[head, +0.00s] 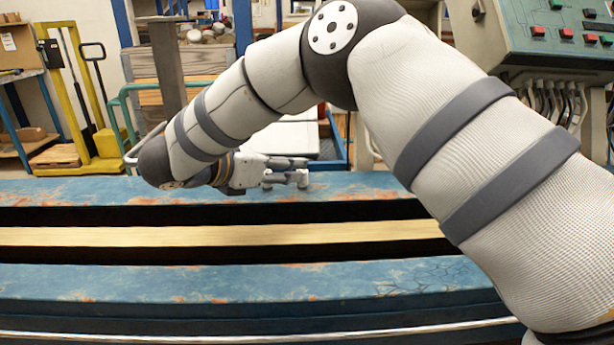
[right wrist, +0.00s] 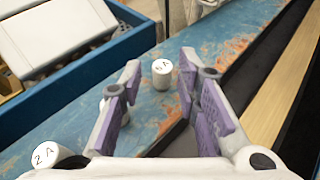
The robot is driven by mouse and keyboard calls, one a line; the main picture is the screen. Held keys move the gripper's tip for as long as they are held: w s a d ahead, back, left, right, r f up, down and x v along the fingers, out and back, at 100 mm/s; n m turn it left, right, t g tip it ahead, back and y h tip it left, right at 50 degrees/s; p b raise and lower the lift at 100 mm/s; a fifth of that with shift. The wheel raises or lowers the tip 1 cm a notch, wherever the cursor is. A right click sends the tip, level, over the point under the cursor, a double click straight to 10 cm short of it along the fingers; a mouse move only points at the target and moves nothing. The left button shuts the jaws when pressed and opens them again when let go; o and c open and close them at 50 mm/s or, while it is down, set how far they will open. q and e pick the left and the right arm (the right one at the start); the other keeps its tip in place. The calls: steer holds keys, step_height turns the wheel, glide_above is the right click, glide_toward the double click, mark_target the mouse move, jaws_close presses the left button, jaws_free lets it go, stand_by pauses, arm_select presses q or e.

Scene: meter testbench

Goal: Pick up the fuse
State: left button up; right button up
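In the right wrist view, a white cylindrical fuse (right wrist: 162,74) with a dark "A" marking stands upright on the worn blue surface, beyond my right gripper and in line with the gap between its fingers. A second white fuse (right wrist: 39,156), marked "2 A", is at the lower left, outside the fingers. A third white piece beside the left finger is mostly hidden. My right gripper (right wrist: 160,64) is open, with purple pads apart and nothing between them. In the head view, my right gripper (head: 304,172) is low over the far blue ledge. My left gripper is not in view.
The blue bench ledge (head: 365,185) has a dark channel and a pale wooden strip (head: 210,236) in front. A blue-framed bin (right wrist: 92,62) is behind. A control panel (head: 550,28) with cables is at the upper right. A yellow pallet truck (head: 103,145) stands behind left.

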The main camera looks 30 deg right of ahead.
mark_target(302, 171)
steer(key=x, duration=0.2)
steer(key=f+x, duration=0.1)
steer(key=x, duration=0.2)
steer(key=shift+s, duration=0.15)
steer(key=shift+a, duration=0.1)
jaws_close()
